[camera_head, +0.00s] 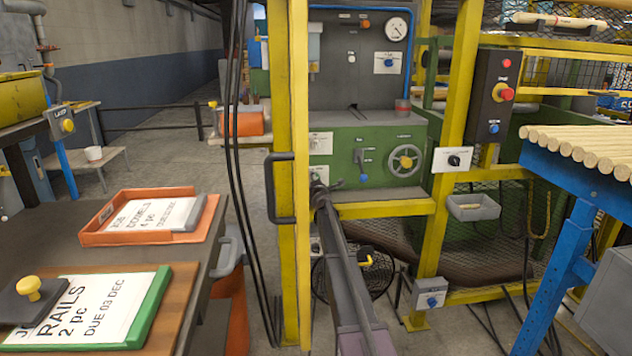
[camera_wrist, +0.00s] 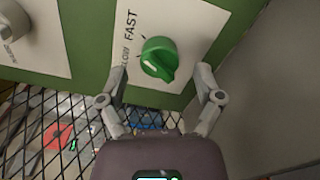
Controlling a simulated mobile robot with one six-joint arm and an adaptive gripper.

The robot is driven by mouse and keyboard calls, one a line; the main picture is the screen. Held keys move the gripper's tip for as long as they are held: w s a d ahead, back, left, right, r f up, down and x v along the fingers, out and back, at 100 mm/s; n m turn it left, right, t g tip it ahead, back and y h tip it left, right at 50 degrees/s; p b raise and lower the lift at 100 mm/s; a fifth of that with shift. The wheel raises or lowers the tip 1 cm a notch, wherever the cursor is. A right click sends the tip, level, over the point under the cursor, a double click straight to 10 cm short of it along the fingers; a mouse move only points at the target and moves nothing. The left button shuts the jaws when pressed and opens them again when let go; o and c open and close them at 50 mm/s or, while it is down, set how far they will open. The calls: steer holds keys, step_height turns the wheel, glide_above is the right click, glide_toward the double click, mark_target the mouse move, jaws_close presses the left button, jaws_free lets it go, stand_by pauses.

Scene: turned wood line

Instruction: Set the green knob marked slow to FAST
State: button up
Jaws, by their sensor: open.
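The green knob (camera_wrist: 158,60) sits on a white plate (camera_wrist: 190,20) on a green panel in the wrist view. The plate carries the word FAST and, partly hidden beside the knob, what looks like SLOW. The knob's raised grip runs toward the lower part of the picture; I cannot tell for sure which mark it points to. My gripper (camera_wrist: 163,85) is open, with one finger on each side below the knob, apparently not touching it. In the head view my arm reaches toward the green machine (camera_head: 345,140); the knob cannot be made out there.
Another grey knob (camera_wrist: 8,20) is on a plate at the left of the wrist view, above black mesh (camera_wrist: 25,110). A grey surface lies to the right. In the head view a yellow post (camera_head: 299,130) with a black handle (camera_head: 278,190) stands close left of my arm.

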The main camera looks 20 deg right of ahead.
steer(key=v, duration=1.1)
steer(key=shift+s, duration=0.1)
stand_by(0.4)
